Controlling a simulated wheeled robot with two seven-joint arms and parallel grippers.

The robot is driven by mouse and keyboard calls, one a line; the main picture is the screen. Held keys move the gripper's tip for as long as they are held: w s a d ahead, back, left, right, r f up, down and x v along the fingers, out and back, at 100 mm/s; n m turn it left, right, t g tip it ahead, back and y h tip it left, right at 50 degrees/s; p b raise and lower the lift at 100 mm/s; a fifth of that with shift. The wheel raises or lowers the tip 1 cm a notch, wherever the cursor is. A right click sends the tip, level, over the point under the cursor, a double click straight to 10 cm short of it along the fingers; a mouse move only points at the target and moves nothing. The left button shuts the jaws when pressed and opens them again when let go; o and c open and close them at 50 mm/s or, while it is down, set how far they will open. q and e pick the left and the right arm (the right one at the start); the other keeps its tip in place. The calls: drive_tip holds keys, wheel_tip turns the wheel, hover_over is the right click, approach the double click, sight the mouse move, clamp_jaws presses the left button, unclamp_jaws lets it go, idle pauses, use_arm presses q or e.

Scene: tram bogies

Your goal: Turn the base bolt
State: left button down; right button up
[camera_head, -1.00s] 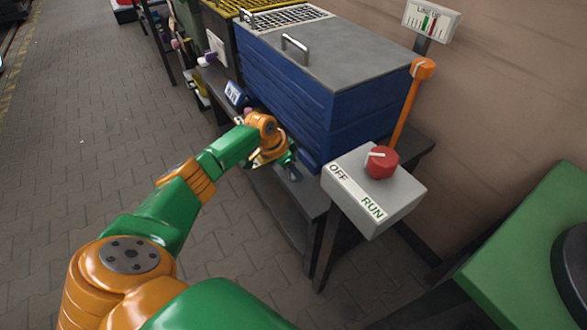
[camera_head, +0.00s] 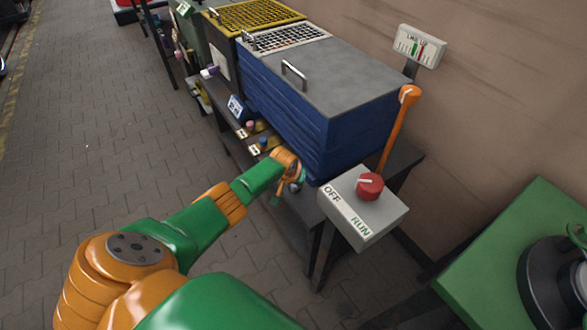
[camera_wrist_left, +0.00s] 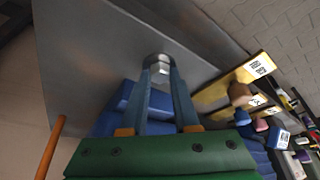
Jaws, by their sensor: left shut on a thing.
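The base bolt (camera_wrist_left: 158,66) is a silver hex head on a flat grey metal surface (camera_wrist_left: 100,60) in the left wrist view. My left gripper (camera_wrist_left: 160,74) has its two blue fingers closed on the sides of the bolt head. In the head view my left gripper (camera_head: 291,188) is at the near lower corner of the blue cabinet (camera_head: 320,125), by the dark grey bench. The bolt is hidden there behind the gripper and wrist. My right gripper is not in view.
A grey OFF/RUN box (camera_head: 385,213) with a red knob (camera_head: 369,186) stands right of the gripper. An orange lever (camera_head: 397,130) rises behind it, below a gauge sign (camera_head: 419,45). A green table (camera_head: 490,260) is at lower right. Paved floor is clear at left.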

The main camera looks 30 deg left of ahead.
use_arm(q)
drive_tip(key=shift+d+n+y, duration=0.15)
drive_tip(key=shift+n+y, duration=0.25)
drive_tip(key=shift+n, duration=0.5)
drive_tip(key=shift+w+n+g, duration=0.1)
drive_tip(key=shift+n+g, duration=0.2)
drive_tip(key=shift+n, duration=0.5)
drive_tip(key=shift+n+g+y+b, duration=0.4)
drive_tip(key=shift+n+y+b, duration=0.4)
drive_tip(key=shift+n, duration=0.9)
drive_tip(key=c, duration=0.7)
unclamp_jaws()
drive_tip(key=shift+o, duration=0.2)
